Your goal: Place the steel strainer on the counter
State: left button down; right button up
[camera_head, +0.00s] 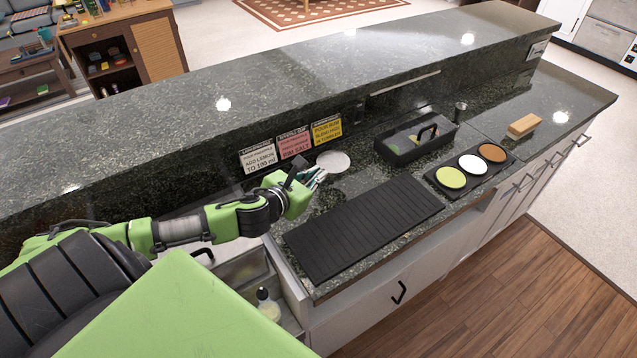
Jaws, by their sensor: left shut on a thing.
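A pale round disc (333,161), which looks like the steel strainer, shows just beyond my left gripper's fingertips, in front of the label cards. My left gripper (315,177) is shut on it at the near edge. The fingers hide the part that they hold. I cannot tell whether the disc touches the dark stone counter (402,238) or hangs just above it. My right gripper is not in view.
A black ribbed mat (365,226) lies right of my left gripper. Beyond it are a black caddy (418,138), a tray (462,188) with three coloured rounds, a small metal cup (460,112) and a wooden-backed brush (524,126). A raised ledge (300,85) runs behind.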

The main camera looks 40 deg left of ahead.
aim_at(318, 194)
pick_arm(q)
jog(key=shift+w+a+f, duration=0.15)
jog(key=shift+w+f, duration=0.4)
jog(key=shift+w+a+f, duration=0.1)
jog(key=shift+w+f, duration=0.1)
jog(key=shift+f, duration=0.1)
jog(key=shift+w+f, duration=0.4)
jog(key=shift+f, duration=0.1)
notch_tip(318, 194, down, 2)
jog(key=shift+s+f+p, duration=0.1)
jog(key=shift+p, duration=0.2)
jog(key=shift+f, duration=0.4)
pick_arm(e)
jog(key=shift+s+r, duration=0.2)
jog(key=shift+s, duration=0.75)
pick_arm(q)
jog(key=c, duration=2.1)
grip_release()
jog(key=shift+c, duration=0.2)
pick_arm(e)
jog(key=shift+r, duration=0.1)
